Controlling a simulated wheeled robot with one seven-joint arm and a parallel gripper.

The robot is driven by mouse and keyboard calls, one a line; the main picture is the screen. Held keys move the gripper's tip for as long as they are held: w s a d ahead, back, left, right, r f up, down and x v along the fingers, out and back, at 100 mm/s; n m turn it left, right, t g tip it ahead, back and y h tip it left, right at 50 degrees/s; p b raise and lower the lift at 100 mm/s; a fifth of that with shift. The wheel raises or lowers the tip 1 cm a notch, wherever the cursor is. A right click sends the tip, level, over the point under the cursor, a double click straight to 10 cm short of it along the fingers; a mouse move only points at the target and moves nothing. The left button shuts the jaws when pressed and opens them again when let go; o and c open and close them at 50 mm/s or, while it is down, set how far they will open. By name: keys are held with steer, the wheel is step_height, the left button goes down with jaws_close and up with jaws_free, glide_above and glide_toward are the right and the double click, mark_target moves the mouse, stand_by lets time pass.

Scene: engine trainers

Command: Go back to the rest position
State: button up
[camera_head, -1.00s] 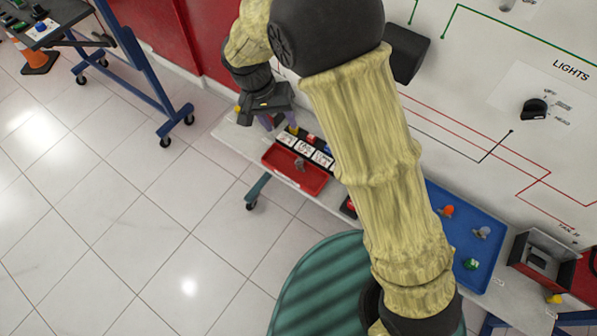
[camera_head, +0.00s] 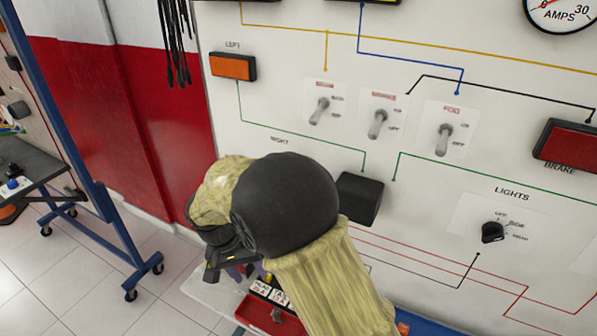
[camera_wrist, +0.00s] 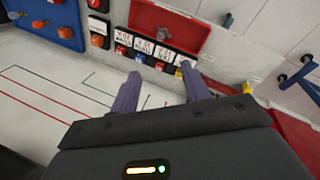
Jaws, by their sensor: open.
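My gripper shows in the wrist view (camera_wrist: 160,90) with its two purple fingers apart and nothing between them. In the head view my gripper (camera_head: 247,270) is partly hidden behind my own wrist and forearm, in front of the lower left of the white panel (camera_head: 300,150). Beyond the fingers in the wrist view lie a row of white labelled cards and a red tray (camera_wrist: 170,22). The red tray also shows in the head view (camera_head: 262,316), below my gripper and partly covered by my arm.
The panel carries several toggle switches (camera_head: 378,122), a lights knob (camera_head: 492,232), an orange left lamp (camera_head: 232,66) and a dark box lamp (camera_head: 359,198). A blue wheeled frame (camera_head: 95,190) stands at left. A blue tray (camera_wrist: 55,20) shows in the wrist view. Tiled floor (camera_head: 85,275) is open at lower left.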

steer(key=w+d+r+y+p, duration=0.1)
steer(key=d+r, duration=0.1)
steer(key=d, duration=0.6)
steer(key=d+r+y+p, duration=0.1)
steer(key=d+r, duration=0.2)
steer(key=d, duration=0.4)
steer(key=s+d+r+t+p, duration=0.1)
steer(key=s+d, duration=0.2)
steer(key=d, duration=0.5)
steer(key=s+d+r+m+t+y+p, duration=0.1)
steer(key=s+d+r, duration=0.1)
steer(key=s+d, duration=0.2)
steer(key=d, duration=0.3)
steer(key=shift+s+d+m, duration=0.2)
steer(key=shift+d+m, duration=0.1)
steer(key=shift+d, duration=0.1)
steer(key=shift+w, duration=0.1)
